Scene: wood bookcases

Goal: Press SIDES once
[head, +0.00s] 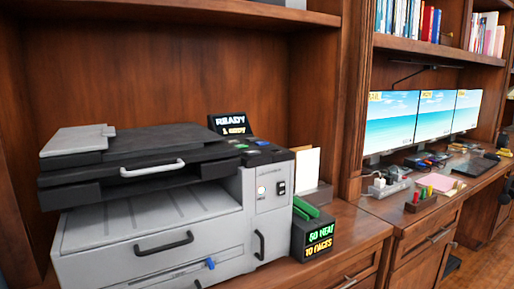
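A grey and black printer (215,222) stands on the wood counter at the left. Its small tilted display (230,125) shows "READY" and a line below that looks like "1 COPY". A dark control panel (258,150) with several small keys, some green or blue, lies on top at its right. No label SIDES can be read, so I cannot tell which key it is. The front right panel has a small lit round spot (261,190) and a black switch (282,187). My gripper is not in view.
A dark box (318,238) reading "50 NEAT 10 PAGES", with green items on top, stands right of the printer. Paper (306,166) stands behind it. Further right, a desk holds monitors (389,122), a power strip (388,186) and small items. A shelf (200,10) hangs above the printer.

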